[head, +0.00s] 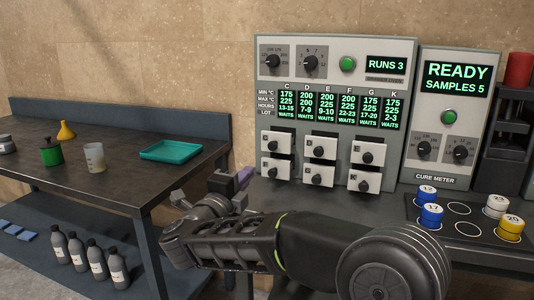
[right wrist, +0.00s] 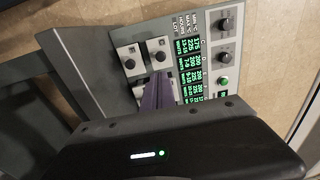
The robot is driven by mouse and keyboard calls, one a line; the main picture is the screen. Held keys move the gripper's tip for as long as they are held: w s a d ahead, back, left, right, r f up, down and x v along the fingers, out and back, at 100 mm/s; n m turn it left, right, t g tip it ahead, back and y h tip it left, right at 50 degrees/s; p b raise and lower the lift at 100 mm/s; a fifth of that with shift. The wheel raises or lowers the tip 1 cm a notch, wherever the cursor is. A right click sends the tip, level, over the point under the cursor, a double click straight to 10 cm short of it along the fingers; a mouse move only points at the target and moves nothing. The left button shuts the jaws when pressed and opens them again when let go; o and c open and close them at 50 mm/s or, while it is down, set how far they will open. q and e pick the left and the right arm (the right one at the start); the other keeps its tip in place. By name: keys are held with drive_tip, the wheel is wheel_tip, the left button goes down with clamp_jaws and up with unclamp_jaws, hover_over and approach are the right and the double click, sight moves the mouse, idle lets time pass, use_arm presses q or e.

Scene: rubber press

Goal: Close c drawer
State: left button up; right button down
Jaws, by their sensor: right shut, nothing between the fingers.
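The drawer oven (head: 335,55) is a grey cabinet with two rows of small white drawer fronts, each with a black knob. The upper-left front (head: 277,142) sits below the display column headed C; its own letter is too small to read. I cannot tell how far any single drawer stands out. My right gripper (head: 243,178) is shut and empty, left of the lower-left drawer front (head: 275,167). In the right wrist view, its purple fingers (right wrist: 158,90) point toward the drawer fronts, near a knobbed front (right wrist: 159,51). My left gripper is not in view.
A cure meter (head: 455,120) stands right of the oven, with a black sample plate (head: 462,227) holding blue and yellow-banded pots in front. A dark side table (head: 120,185) at left carries a teal tray (head: 170,151), a beaker and a green pot. Several bottles stand on its lower shelf.

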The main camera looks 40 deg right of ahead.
drive_tip(key=shift+p+x, duration=0.95)
drive_tip(key=shift+p, duration=0.35)
drive_tip(key=p, duration=0.1)
approach(276, 141)
drive_tip(key=shift+w+d+f, duration=0.15)
drive_tip(key=shift+w+d, duration=0.3)
drive_tip(key=shift+d, duration=0.1)
drive_tip(key=shift+w+d+f, duration=0.15)
drive_tip(key=shift+w+d, duration=0.35)
drive_tip(key=shift+d, duration=0.1)
drive_tip(key=shift+w+d, duration=0.15)
drive_tip(key=shift+d, duration=0.1)
drive_tip(key=shift+d, duration=0.1)
drive_tip(key=x, duration=0.6)
drive_tip(key=shift+w+f, duration=0.1)
drive_tip(key=shift+w, duration=0.05)
drive_tip(key=shift+d+r, duration=0.1)
drive_tip(key=shift+r, duration=0.15)
